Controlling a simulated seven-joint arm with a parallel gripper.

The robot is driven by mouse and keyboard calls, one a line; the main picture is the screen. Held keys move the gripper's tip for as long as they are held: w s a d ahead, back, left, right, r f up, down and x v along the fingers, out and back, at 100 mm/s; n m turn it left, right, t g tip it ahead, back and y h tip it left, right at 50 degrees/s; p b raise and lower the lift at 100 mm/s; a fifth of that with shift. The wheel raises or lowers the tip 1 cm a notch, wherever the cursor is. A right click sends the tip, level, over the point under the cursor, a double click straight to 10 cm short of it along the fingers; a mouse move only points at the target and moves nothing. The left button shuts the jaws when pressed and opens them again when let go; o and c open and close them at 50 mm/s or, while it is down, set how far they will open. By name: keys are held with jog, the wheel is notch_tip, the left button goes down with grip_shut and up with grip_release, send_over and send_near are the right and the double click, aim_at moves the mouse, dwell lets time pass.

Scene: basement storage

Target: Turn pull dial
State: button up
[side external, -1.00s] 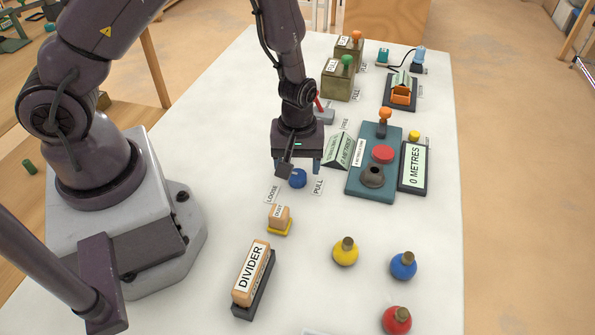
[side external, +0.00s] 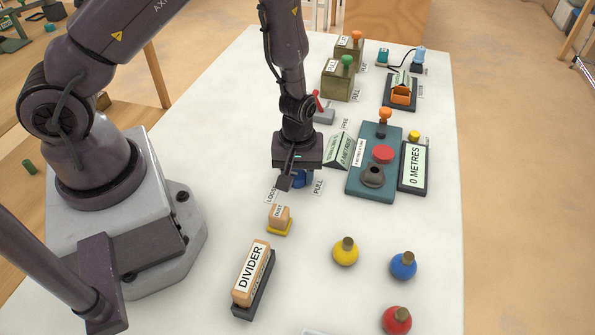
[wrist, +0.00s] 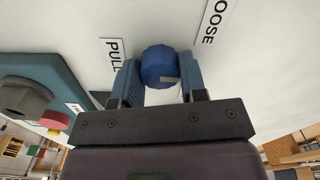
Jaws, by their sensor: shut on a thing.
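The pull dial is a small round blue knob (side external: 299,179) on the white table, between the "LOOSE" label and the "PULL" label (side external: 318,187). In the wrist view the blue knob (wrist: 160,66) sits between the two finger pads. The "PULL" label (wrist: 113,58) is on the left there and the "LOOSE" label (wrist: 214,22) on the upper right. My gripper (wrist: 161,82) is shut on the blue knob, one finger on each side. In the side view my gripper (side external: 296,180) points down over the knob and partly hides it.
A small "DUST" block (side external: 279,219) and a long "DIVIDER" block (side external: 253,277) stand nearer the camera. A teal panel (side external: 362,186) with a red button is to the right, beside a "0 METRES" display (side external: 413,167). Yellow, blue and red flasks stand at the front right.

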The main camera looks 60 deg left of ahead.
aim_at(297, 174)
jog(key=shift+m, duration=2.9)
jog(key=o, duration=0.9)
jog(key=shift+o, duration=0.2)
notch_tip(297, 174, up, 13)
jog(key=shift+s+m, duration=0.1)
jog(key=shift+m, duration=0.2)
